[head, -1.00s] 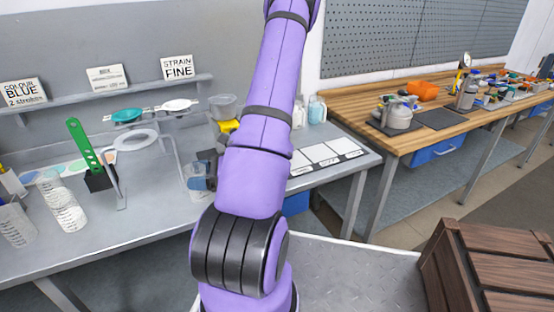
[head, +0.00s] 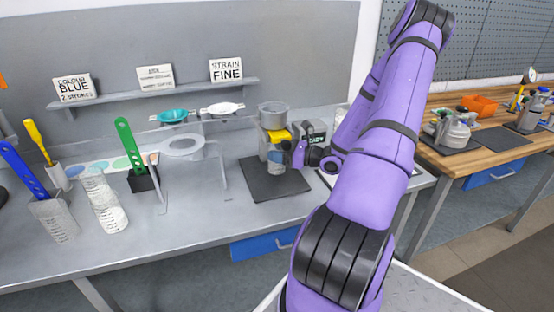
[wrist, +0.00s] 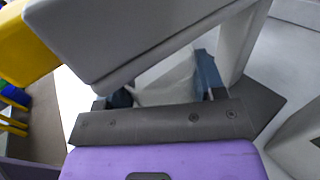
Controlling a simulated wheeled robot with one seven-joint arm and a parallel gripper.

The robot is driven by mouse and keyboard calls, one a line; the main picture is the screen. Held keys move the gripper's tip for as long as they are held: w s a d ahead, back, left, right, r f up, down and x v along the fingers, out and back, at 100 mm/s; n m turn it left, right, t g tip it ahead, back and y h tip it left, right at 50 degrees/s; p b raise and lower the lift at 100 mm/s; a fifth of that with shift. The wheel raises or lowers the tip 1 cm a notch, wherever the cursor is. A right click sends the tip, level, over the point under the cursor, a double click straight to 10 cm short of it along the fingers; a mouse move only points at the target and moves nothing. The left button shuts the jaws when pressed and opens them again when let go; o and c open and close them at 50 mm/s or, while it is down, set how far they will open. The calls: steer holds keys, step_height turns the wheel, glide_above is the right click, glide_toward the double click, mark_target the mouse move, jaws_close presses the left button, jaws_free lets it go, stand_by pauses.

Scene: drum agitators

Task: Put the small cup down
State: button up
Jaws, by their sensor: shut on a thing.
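My gripper (head: 277,157) is at the front of a grey dispenser with a yellow lever (head: 277,136) and a round hopper on top. The blue fingers are shut on the small cup (head: 276,169), a pale translucent cup, below the yellow part. In the wrist view the cup (wrist: 168,85) shows between the two blue fingers (wrist: 163,84). A grey block of the dispenser covers its upper part there. A dark square mat (head: 272,188) lies beneath. I cannot tell whether the cup touches the mat.
To the left stand a white ring stand (head: 185,148), a green strip in a black holder (head: 140,181) and measuring beakers (head: 106,208). A shelf (head: 155,97) with signs runs behind. The bench front between stand and mat is clear.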

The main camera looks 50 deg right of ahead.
steer(key=shift+w+d+f, duration=0.1)
steer(key=shift+w, duration=0.35)
steer(key=shift+f, duration=1.7)
steer(key=shift+f, duration=0.15)
steer(key=o, duration=1)
steer(key=shift+c, duration=0.2)
steer(key=shift+s, duration=0.1)
steer(key=v, duration=1.1)
steer(key=shift+s+d, duration=0.15)
steer(key=shift+s, duration=0.2)
